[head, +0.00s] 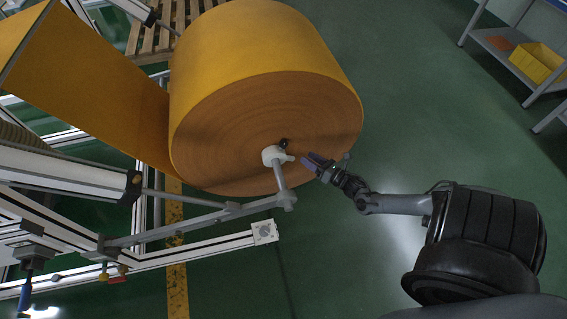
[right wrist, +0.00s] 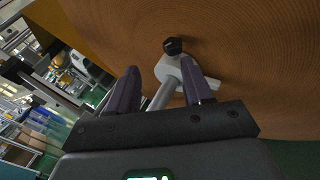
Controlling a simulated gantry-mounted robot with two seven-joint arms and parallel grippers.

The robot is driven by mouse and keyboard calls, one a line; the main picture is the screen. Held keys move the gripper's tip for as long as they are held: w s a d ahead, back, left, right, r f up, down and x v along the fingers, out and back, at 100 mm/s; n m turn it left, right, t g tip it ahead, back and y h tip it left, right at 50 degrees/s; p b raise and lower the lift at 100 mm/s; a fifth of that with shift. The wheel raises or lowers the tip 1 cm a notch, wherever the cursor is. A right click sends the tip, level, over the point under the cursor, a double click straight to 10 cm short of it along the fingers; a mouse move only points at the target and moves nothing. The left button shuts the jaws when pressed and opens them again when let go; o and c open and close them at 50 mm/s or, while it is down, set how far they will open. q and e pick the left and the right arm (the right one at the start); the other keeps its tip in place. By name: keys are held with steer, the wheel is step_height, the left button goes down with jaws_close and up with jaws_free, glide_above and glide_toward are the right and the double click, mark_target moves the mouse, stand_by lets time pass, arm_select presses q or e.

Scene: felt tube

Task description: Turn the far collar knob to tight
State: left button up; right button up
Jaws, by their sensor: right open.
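A black knob (head: 283,143) sits on the white collar (head: 270,155) at the near end face of the big yellow felt roll (head: 255,70). In the right wrist view the black knob (right wrist: 174,46) stands just beyond the fingertips, with the pale collar (right wrist: 168,68) below it. My right gripper (head: 305,160) is to the right of the collar, open and empty, its fingers pointing at it. Its two dark fingers (right wrist: 159,68) are spread apart in the wrist view, short of the knob. My left gripper is not in view. The roll hides its other end.
A grey support arm (head: 190,222) runs from the aluminium frame (head: 180,258) to the shaft below the collar. A felt sheet (head: 85,85) hangs off the roll at left. Open green floor (head: 420,100) lies to the right, with a shelf (head: 500,45) holding a yellow bin (head: 537,62) beyond.

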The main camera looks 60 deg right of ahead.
mark_target(282, 146)
arm_select(q)
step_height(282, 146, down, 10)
steer(key=b, duration=0.8)
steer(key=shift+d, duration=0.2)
arm_select(e)
steer(key=w+d+f, duration=0.2)
steer(key=w+f, duration=0.1)
steer(key=w, duration=0.8)
steer(key=shift+w+d+f, duration=0.15)
steer(key=shift+w+f, duration=0.15)
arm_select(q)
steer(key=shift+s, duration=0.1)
arm_select(e)
steer(key=shift+c, duration=0.5)
